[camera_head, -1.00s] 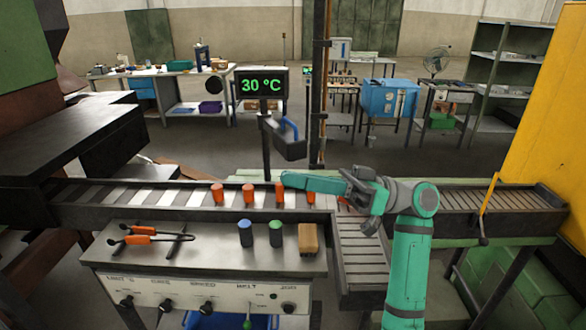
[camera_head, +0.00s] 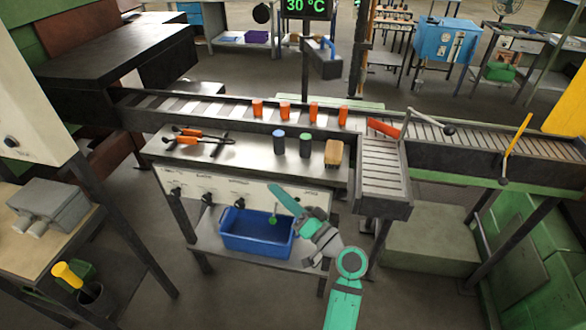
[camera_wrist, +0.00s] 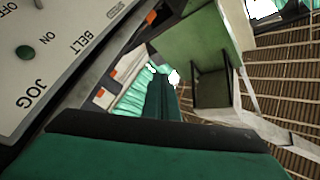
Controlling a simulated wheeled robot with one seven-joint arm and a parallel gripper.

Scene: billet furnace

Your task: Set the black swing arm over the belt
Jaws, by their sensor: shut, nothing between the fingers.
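I cannot tell for sure which is the swing arm. The main belt (camera_head: 190,107) runs left to right with several orange pieces on it. My gripper (camera_head: 278,194) is shut and empty, low before the panel table, apart from both arms. Its teal fingers (camera_wrist: 150,155) fill the wrist view's bottom.
The panel table (camera_head: 235,155) holds orange-handled tongs, blue and green cylinders and a tan block. A blue crate (camera_head: 258,232) sits on its lower shelf. A short side belt (camera_head: 382,180) extends toward me. A yellow lever (camera_head: 515,145) stands at right. Open floor lies in front.

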